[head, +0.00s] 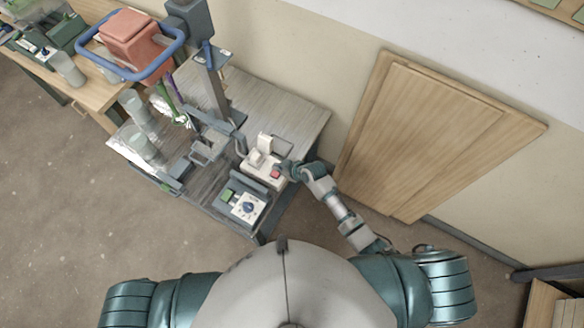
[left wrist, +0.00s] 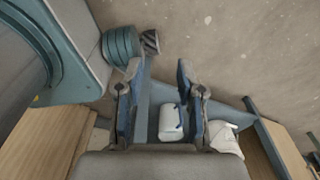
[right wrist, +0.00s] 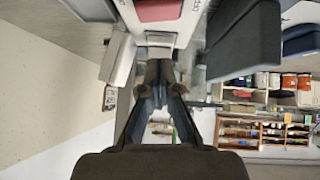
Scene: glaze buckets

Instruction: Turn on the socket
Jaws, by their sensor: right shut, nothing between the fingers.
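The socket (head: 252,167) is a white box with a red switch (head: 276,173) and a white plug-like block on top. It sits on the grey table near its right edge. My right gripper (head: 283,168) is shut and empty, right beside the red switch; I cannot tell if it touches. In the right wrist view the shut fingertips (right wrist: 158,72) point at the white socket body (right wrist: 178,26), with the red switch (right wrist: 157,9) at the top edge. My left gripper (left wrist: 159,72) shows only in the left wrist view, open and empty, away from the socket.
A grey control box with a dial (head: 248,206) stands left of the socket at the table's front. A mixer stand (head: 215,90) and clear cups (head: 140,145) stand behind. Wooden boards (head: 430,130) lean on the wall to the right. The floor at left is clear.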

